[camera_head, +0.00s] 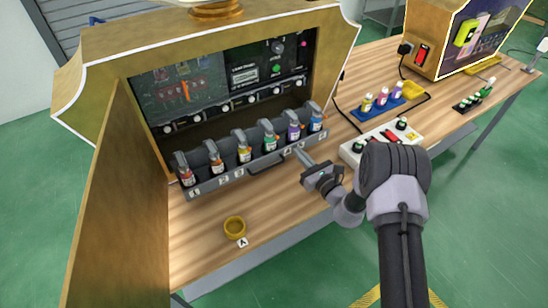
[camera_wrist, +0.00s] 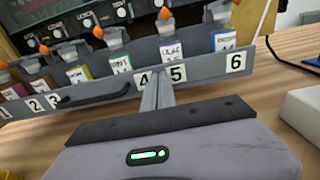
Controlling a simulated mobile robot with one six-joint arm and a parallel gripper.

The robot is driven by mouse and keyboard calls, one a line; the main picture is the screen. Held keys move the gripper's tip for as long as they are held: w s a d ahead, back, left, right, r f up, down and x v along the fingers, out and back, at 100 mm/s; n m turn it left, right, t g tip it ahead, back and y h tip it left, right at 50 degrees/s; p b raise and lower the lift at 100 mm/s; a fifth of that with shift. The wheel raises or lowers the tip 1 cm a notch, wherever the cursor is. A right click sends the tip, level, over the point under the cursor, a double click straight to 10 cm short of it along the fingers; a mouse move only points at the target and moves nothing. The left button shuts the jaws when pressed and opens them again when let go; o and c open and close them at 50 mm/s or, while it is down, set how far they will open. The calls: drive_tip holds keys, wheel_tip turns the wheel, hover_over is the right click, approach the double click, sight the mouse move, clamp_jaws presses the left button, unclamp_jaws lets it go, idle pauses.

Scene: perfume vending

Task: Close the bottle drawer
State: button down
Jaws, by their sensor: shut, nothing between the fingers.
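The bottle drawer (camera_head: 235,178) is a long grey tray with a row of coloured bottles, and it sticks out from the front of the wooden vending machine (camera_head: 110,65). In the wrist view its grey front (camera_wrist: 205,70) carries number labels 1 to 6 and a dark handle (camera_wrist: 95,97) left of label 4. My gripper (camera_head: 299,152) is at the right half of the drawer front. In the wrist view its shut, empty fingers (camera_wrist: 158,82) point at the front between labels 4 and 5. They look close to it or touching; I cannot tell which.
The machine's wooden door (camera_head: 122,215) stands open at the left. A yellow ring holder (camera_head: 235,228) marked A sits on the table in front. A white control box (camera_head: 382,143) and a blue rack (camera_head: 378,108) with small bottles are at the right. The table front is mostly clear.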

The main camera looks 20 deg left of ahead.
sight(288, 141)
drive_tip(key=shift+b+x, duration=2.1)
drive_tip(key=shift+x, duration=7.35)
drive_tip(key=shift+d, duration=0.1)
drive_tip(key=shift+s+d+r+p, duration=0.15)
drive_tip(key=shift+s+d+p, duration=0.1)
drive_tip(key=shift+p, duration=0.45)
drive_tip(key=p+v, duration=0.9)
drive_tip(key=v, duration=0.1)
drive_tip(key=shift+s+d, duration=0.15)
drive_tip(key=shift+d, duration=0.1)
drive_tip(key=shift+s+d+f, duration=0.2)
drive_tip(key=shift+s+d, duration=0.05)
drive_tip(key=shift+r, duration=0.1)
